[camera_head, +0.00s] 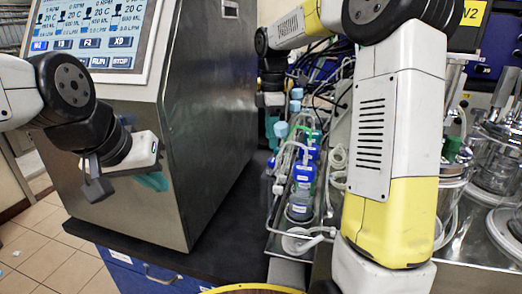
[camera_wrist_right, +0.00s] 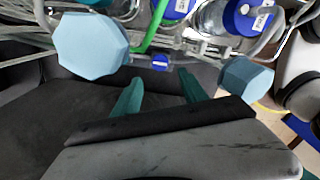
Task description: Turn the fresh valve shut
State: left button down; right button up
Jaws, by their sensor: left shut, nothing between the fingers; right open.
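I cannot tell which part is the fresh valve, as no readable label marks it. Light blue faceted knobs stand on the tubing in the right wrist view, one at upper left (camera_wrist_right: 90,45) and one at right (camera_wrist_right: 246,77). A light blue knob also shows in the head view (camera_head: 281,130), just right of my right gripper (camera_head: 272,130). In the right wrist view its teal fingers (camera_wrist_right: 160,92) are apart and empty, below a small blue labelled cap (camera_wrist_right: 160,62). My left gripper (camera_head: 153,181) is shut and empty, in front of the steel cabinet.
Blue-capped bottles (camera_head: 303,172) with clear tubing stand in a tray right of my right gripper. A steel cabinet with a screen (camera_head: 100,30) stands at left. Glass vessels (camera_head: 495,160) stand at right. The black bench top (camera_head: 235,225) between cabinet and tray is clear.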

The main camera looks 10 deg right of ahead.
aim_at(271, 160)
notch_tip(271, 160, down, 7)
jog(key=shift+f, duration=0.1)
dwell(0.3)
grip_shut()
